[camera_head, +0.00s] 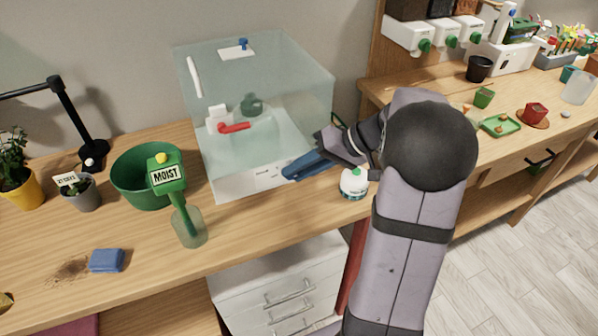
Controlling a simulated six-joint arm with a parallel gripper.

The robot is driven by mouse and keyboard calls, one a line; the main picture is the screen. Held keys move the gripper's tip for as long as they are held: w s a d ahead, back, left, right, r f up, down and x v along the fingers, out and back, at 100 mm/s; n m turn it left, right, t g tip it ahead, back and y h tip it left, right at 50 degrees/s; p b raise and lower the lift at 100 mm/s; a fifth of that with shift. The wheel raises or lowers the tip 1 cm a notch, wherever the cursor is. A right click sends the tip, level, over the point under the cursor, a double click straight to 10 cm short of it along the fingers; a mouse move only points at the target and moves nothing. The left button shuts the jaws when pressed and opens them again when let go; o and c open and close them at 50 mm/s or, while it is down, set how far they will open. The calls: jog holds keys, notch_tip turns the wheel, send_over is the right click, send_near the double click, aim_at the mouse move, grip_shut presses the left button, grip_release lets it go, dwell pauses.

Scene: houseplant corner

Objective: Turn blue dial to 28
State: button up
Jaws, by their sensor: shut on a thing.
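A clear tank (250,110) stands on the wooden bench, with a white control panel (245,183) along its lower front. My gripper (291,173) reaches in from the right, its blue fingers at the right part of this panel. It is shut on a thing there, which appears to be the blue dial. The dial cannot be made out apart from the blue fingers, and its pointer and the number it points at are hidden. A small printed label (268,174) shows just left of the fingertips; its text is too small to read.
A white bottle with a green top (354,182) stands close below my wrist. A green pot (140,178) and a "MOIST" meter in a glass (188,222) stand left of the tank. A blue sponge (107,260) lies near spilled soil. The bench front is mostly clear.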

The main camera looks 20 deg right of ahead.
jog(key=shift+f, duration=0.1)
jog(key=o, duration=0.8)
jog(key=shift+b+v, duration=0.3)
jog(key=shift+v, duration=3.4)
jog(key=shift+a, duration=0.1)
jog(key=s+f+g+h+p, duration=0.1)
jog(key=s, duration=0.2)
jog(key=s+a+f+g+h+p, duration=0.1)
jog(key=s+g, duration=0.1)
jog(key=s, duration=0.1)
jog(key=s+a+f+g+p, duration=0.1)
jog(key=s, duration=0.2)
jog(key=shift+a+f+n+h, duration=0.15)
jog(key=shift+f+n+h, duration=0.15)
jog(key=shift+n+h, duration=0.1)
jog(key=s+a+f+n+g+h+b, duration=0.1)
jog(key=s+a+f+h+b, duration=0.1)
jog(key=s+a+f+h, duration=0.25)
jog(key=s+a+f+h+b, duration=0.1)
jog(key=s+a+f, duration=0.2)
jog(key=a+f, duration=0.4)
jog(key=r+p, duration=0.3)
jog(key=p, duration=0.1)
jog(key=r+p, duration=0.4)
jog(key=d+r+p, duration=0.1)
jog(key=r+p, duration=0.3)
jog(key=shift+r, duration=0.25)
